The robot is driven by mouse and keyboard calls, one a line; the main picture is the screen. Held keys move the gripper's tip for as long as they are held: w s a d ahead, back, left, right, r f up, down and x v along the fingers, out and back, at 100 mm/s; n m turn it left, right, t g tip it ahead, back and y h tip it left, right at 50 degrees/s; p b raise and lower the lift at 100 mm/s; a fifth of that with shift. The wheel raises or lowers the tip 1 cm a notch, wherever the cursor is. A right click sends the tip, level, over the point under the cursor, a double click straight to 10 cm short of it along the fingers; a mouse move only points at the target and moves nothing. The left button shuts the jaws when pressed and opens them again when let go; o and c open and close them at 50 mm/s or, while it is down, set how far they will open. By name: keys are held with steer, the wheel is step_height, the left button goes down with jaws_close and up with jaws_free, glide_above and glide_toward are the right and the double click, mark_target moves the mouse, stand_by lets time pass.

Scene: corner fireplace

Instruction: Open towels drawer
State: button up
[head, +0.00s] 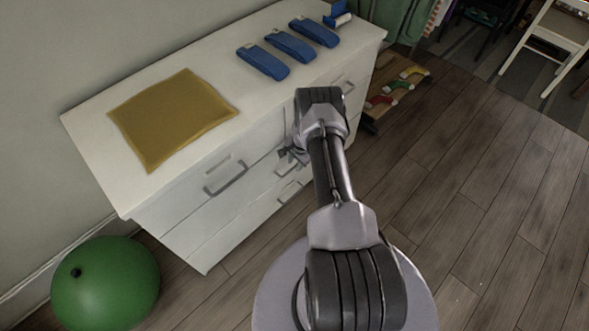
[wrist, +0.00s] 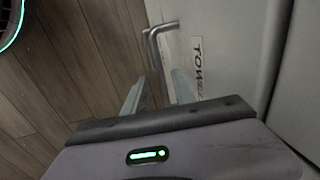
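The white dresser (head: 215,68) has several drawers with grey bar handles. In the head view my gripper (head: 288,156) is close to the dresser front, partly hidden by my arm. The drawer looks closed.
Another drawer handle (head: 226,178) is to the left. A yellow cloth (head: 172,115) and blue folded items (head: 290,46) lie on the dresser top. A green ball (head: 105,282) is on the floor at lower left. Wooden floor (head: 470,190) at right is clear.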

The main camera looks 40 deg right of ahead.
steer(key=shift+w+f, duration=0.25)
steer(key=shift+f, duration=0.65)
jaws_close()
stand_by(0.8)
